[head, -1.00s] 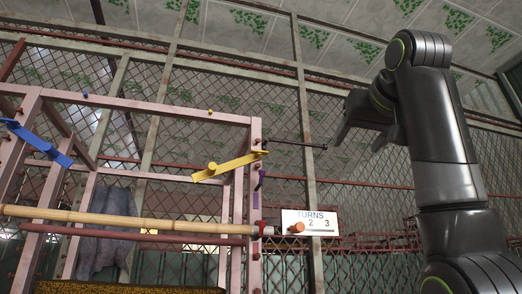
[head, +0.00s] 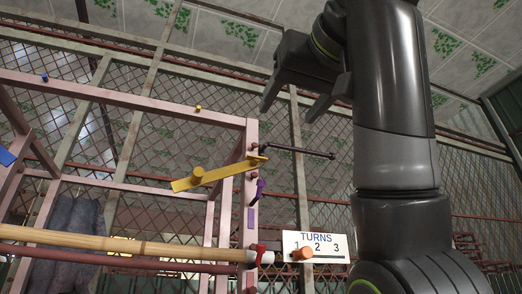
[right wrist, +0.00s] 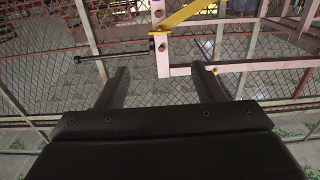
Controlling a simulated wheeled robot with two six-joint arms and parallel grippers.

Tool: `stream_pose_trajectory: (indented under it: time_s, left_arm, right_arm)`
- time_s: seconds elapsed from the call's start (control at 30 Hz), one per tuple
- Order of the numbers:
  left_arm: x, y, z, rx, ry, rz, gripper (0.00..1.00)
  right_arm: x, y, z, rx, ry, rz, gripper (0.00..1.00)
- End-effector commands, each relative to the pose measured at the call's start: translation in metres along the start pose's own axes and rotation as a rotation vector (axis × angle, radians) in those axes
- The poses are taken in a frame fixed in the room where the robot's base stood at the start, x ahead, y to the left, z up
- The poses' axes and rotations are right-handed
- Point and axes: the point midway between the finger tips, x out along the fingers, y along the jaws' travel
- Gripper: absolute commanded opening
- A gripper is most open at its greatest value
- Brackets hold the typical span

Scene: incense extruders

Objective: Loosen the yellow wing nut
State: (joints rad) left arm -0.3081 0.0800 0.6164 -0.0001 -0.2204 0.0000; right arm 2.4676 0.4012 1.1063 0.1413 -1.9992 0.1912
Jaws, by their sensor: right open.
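The yellow wing nut (head: 222,173) looks like a long flat yellow bar with a round knob, set slanting at the right post of the pink frame. It also shows at the top of the right wrist view (right wrist: 188,17). My right gripper (head: 290,112) is open and empty, above and right of the yellow bar and apart from it. In the right wrist view its two fingers (right wrist: 160,70) point toward the frame with nothing between them. My left gripper is not in view.
A dark rod (head: 300,152) sticks out rightward from the post (head: 252,215). A purple piece (head: 259,190) sits below the bar. A bamboo pole (head: 130,245) with an orange-brown end (head: 301,254) crosses low by the TURNS sign (head: 328,246). A small yellow knob (head: 198,108) sits on the top rail.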

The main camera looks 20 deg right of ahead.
Motion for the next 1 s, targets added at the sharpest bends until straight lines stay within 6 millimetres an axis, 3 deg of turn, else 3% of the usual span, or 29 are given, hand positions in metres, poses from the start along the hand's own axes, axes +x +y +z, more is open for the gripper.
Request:
stream_pose_trajectory:
  time_s: [0.03,0.17,0.43,0.6,0.8,1.0]
  left_arm:
    - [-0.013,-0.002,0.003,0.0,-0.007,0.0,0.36]
    - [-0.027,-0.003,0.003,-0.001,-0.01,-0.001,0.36]
    - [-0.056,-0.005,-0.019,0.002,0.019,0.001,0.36]
    - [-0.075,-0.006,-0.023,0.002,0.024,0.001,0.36]
    - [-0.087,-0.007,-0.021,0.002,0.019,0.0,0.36]
    - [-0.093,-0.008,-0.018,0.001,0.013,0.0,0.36]
  right_arm:
    - [0.01,0.0,-0.006,-0.001,-0.003,0.0,0.62]
    - [0.029,0.0,-0.005,-0.002,-0.003,0.0,0.62]
    - [0.06,0.0,-0.005,0.0,-0.003,0.001,0.62]
    - [0.081,0.001,-0.005,-0.001,-0.004,0.001,0.62]
    - [0.116,0.0,-0.002,-0.001,-0.005,0.001,0.62]
    - [0.136,0.0,-0.001,0.0,-0.002,0.0,0.62]
